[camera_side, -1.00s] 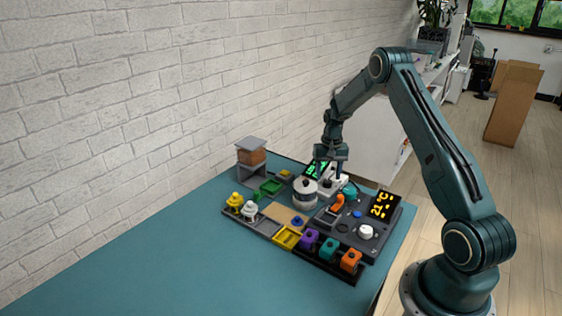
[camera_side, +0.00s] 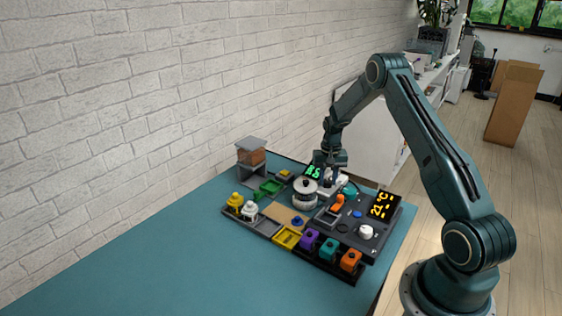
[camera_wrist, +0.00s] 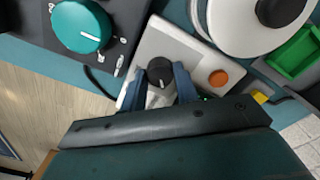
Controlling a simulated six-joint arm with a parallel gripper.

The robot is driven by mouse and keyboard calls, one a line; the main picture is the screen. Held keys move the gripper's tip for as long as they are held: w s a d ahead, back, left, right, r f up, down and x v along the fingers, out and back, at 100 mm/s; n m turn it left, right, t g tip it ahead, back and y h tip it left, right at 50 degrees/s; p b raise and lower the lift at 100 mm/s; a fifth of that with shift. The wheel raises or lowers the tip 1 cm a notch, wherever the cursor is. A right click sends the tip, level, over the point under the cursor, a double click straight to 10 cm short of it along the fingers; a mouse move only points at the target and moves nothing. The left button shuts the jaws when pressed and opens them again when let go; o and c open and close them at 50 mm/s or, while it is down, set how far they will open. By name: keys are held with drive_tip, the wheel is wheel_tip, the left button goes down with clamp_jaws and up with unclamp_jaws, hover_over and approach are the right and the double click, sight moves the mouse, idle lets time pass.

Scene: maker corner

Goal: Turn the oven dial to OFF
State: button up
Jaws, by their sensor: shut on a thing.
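My gripper (camera_wrist: 160,80) is shut on a small black knob (camera_wrist: 160,66) with a pale pointer line, on a white unit (camera_wrist: 167,38). One blue finger stands on each side of the knob. In the side view my gripper (camera_side: 331,174) is down at this white unit, hiding the knob. A teal dial (camera_wrist: 82,25) with a white pointer line sits on a dark panel beside it, apart from my gripper. Small white marks surround that dial, too small to read. It also shows in the side view (camera_side: 349,190). I cannot tell which dial is the oven's.
A white pot (camera_side: 305,193) stands close left of my gripper. An orange button (camera_wrist: 218,78) is beside the knob. The table's left front is clear.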

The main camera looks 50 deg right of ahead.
sight(328, 181)
drive_tip(key=shift+n, duration=0.5)
drive_tip(key=n, duration=0.9)
idle(0.4)
drive_tip(key=o, duration=1)
drive_tip(key=shift+r, duration=0.1)
wheel_tip(328, 181, up, 14)
drive_tip(key=shift+f, duration=0.15)
